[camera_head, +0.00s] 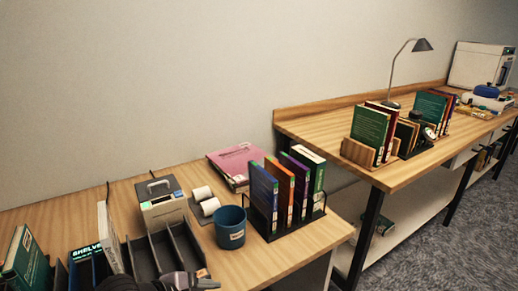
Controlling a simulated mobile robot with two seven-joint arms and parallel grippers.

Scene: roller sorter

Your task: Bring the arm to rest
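My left gripper (205,281) shows at the bottom edge, in front of the dark divided sorter (158,255) on the near table. Its dark arm comes in from the lower left. It is small and partly cut off, so I cannot tell whether its fingers are open or shut. I see nothing clearly held in it. My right gripper is not in view.
Close by stand a blue bin (230,228), a label printer (162,205), white paper rolls (206,200) and a black rack of upright books (288,192). More books (25,262) stand at left. A second table (330,127) holds books and a lamp (402,65).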

